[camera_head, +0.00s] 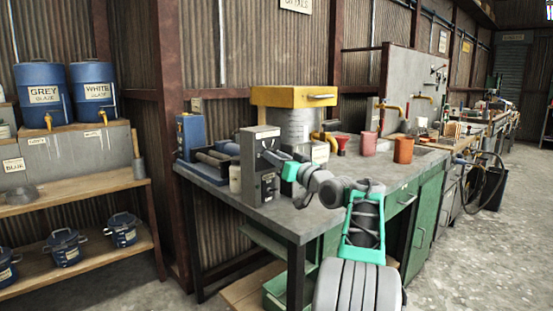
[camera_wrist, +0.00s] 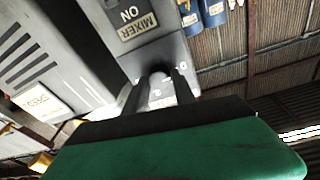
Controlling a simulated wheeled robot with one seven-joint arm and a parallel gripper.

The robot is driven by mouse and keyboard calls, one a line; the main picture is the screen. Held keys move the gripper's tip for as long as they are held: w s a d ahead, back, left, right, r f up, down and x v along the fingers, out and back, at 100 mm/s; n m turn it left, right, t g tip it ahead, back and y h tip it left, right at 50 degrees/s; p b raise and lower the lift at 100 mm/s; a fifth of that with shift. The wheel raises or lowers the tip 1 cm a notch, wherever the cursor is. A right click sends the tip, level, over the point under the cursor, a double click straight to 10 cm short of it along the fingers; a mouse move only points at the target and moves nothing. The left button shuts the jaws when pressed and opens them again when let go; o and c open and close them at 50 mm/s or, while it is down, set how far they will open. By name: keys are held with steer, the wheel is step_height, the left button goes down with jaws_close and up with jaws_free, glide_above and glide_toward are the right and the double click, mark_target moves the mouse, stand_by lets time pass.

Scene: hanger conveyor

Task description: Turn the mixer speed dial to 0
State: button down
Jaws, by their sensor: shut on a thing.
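The mixer control box (camera_head: 254,183) is a grey upright box on the near end of the workbench. In the wrist view its face (camera_wrist: 160,50) carries a label reading MIXER ON, upside down. My gripper (camera_wrist: 165,88) reaches the face with its two dark fingers shut on a small grey knob, the speed dial (camera_wrist: 160,86). In the head view my gripper (camera_head: 271,157) touches the right side of the box, and the dial is hidden.
Shelves with blue drums (camera_head: 45,92) stand at left. The floor at right is open.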

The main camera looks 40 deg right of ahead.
steer(key=c, duration=1)
jaws_free()
steer(key=shift+c, duration=0.2)
steer(key=s+f, duration=0.1)
steer(key=s, duration=0.6)
steer(key=shift+s+a, duration=0.2)
steer(key=shift+s, duration=0.15)
